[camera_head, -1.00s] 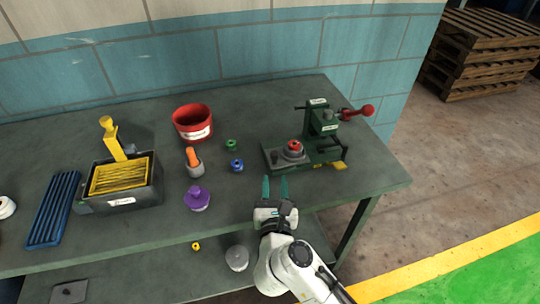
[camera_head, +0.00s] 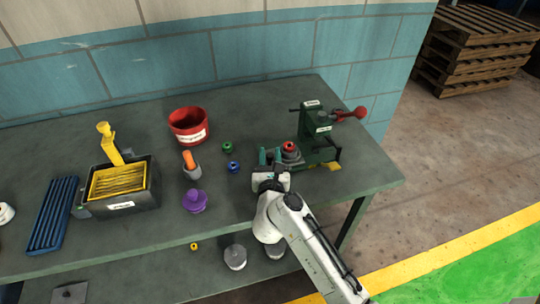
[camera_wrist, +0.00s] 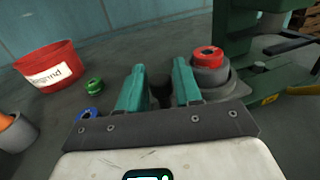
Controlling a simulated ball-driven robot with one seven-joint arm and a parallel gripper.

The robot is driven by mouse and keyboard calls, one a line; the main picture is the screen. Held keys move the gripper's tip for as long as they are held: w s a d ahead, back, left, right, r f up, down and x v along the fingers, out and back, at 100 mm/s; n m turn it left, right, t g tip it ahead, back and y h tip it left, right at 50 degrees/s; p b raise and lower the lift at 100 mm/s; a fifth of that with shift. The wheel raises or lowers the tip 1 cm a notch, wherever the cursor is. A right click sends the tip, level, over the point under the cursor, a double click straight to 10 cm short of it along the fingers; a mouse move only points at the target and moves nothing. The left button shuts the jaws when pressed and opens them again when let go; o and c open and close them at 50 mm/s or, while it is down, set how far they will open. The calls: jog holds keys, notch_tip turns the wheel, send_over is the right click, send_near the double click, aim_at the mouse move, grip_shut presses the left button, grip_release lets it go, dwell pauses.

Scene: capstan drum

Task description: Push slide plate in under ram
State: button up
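The green press (camera_head: 318,128) stands at the right end of the bench; its upright and part of its ram show in the wrist view (camera_wrist: 232,28). The grey slide plate (camera_wrist: 238,90) sticks out to the left of the press. It carries a grey cup with a red-topped part (camera_head: 289,147), also in the wrist view (camera_wrist: 208,60), left of the upright. A dark knob (camera_wrist: 161,94) stands at the plate's left end. My gripper (camera_head: 269,152) is open at that end, its teal fingers on either side of the knob, with small gaps visible. The plate's near edge is partly hidden.
A red ball handle (camera_head: 361,112) sticks out right of the press. Green (camera_head: 227,147) and blue (camera_head: 233,167) small parts, a red bin (camera_head: 188,125), an orange-handled tool in a grey cup (camera_head: 192,168) and a purple part (camera_head: 194,201) stand to the left.

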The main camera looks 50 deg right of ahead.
aim_at(301, 158)
jog(key=shift+c, duration=0.3)
grip_shut()
jog(key=s+d+p, duration=0.1)
jog(key=d, duration=0.1)
jog(key=s+d+p, duration=0.1)
jog(key=s+d, duration=0.1)
jog(key=d, duration=0.1)
jog(key=s+d+p, duration=0.1)
jog(key=s+d, duration=0.1)
jog(key=shift+s+d+r+p, duration=0.1)
jog(key=shift+d+p, duration=0.2)
jog(key=shift+d, duration=0.15)
jog(key=shift+o, duration=0.3)
grip_release()
jog(key=shift+s, duration=0.1)
